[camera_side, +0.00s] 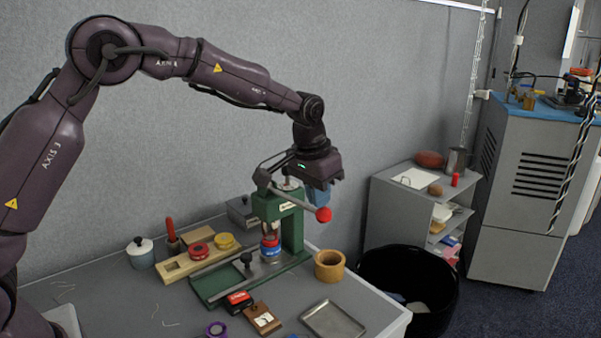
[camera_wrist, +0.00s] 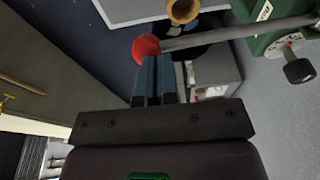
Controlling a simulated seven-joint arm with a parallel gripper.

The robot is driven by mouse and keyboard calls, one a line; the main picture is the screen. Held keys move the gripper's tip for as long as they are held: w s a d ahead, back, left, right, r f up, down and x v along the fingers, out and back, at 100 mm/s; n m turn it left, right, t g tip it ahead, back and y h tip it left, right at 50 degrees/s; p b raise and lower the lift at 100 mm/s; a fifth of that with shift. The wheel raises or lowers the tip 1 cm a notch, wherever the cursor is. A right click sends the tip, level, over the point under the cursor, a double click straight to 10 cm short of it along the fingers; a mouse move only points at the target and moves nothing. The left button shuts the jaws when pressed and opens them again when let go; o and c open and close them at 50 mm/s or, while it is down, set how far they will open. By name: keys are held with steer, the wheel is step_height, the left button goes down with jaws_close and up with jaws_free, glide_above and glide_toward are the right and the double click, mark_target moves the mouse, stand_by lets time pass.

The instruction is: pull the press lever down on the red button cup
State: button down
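The green press (camera_side: 292,232) stands on the table with its grey lever (camera_side: 292,197) slanting down to the right, ending in a red ball knob (camera_side: 323,214). A red and blue button cup (camera_side: 270,246) sits under the press head. My gripper (camera_side: 320,196) points down just above the knob. In the wrist view, my blue fingers (camera_wrist: 156,62) are together with nothing between them. The red knob (camera_wrist: 146,48) shows at their tips, partly covered; I cannot tell whether they touch. The lever (camera_wrist: 240,35) runs right to the press (camera_wrist: 265,35).
A wooden tray (camera_side: 175,270) with red and yellow round pieces lies left of the press. A wooden ring (camera_side: 329,266), metal tray (camera_side: 332,320), stamp pad (camera_side: 238,301) and lidded pot (camera_side: 141,253) stand around it. A black bin (camera_side: 440,290) is off the table's right edge.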

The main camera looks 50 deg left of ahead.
step_height(320, 180, up, 10)
steer(key=a, duration=0.1)
steer(key=shift+r, duration=0.2)
stand_by(0.8)
steer(key=shift+s+a, duration=0.1)
steer(key=s+r+t, duration=0.1)
steer(key=s+r, duration=0.4)
steer(key=s, duration=0.4)
steer(key=s+f+t, duration=0.1)
steer(key=s+f, duration=0.1)
steer(key=s, duration=0.9)
steer(key=s+f+t, duration=0.1)
steer(key=s+f, duration=0.2)
steer(key=s, duration=0.8)
steer(key=shift+d, duration=0.25)
